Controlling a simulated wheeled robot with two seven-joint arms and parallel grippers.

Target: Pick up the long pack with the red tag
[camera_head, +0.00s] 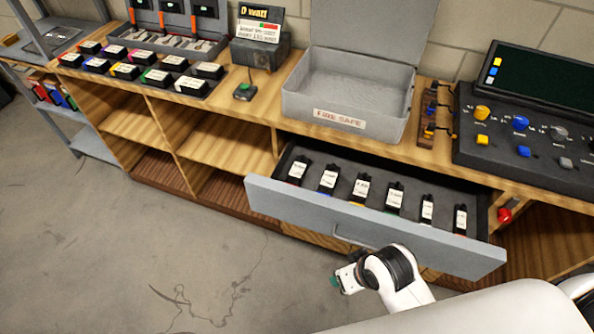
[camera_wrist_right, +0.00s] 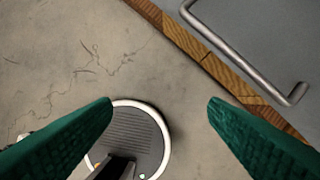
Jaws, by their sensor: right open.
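Several black packs with white labels stand in a row in the open grey drawer (camera_head: 375,228). The leftmost pack (camera_head: 298,171) seems to have a red tag at its lower end; the tags are small and partly hidden by the drawer front. My right gripper (camera_head: 341,280) is low in front of the drawer, below the handle (camera_head: 352,243), and apart from the packs. In the right wrist view its green fingers (camera_wrist_right: 160,106) are wide apart with nothing between them; the handle (camera_wrist_right: 240,58) shows at upper right. My left gripper is not in view.
Shorter packs with coloured tags (camera_head: 127,71) sit on a dark mat at the left of the wooden bench. An open grey metal box (camera_head: 345,95) stands above the drawer, and a control console (camera_head: 525,125) is at right. The floor in front is clear.

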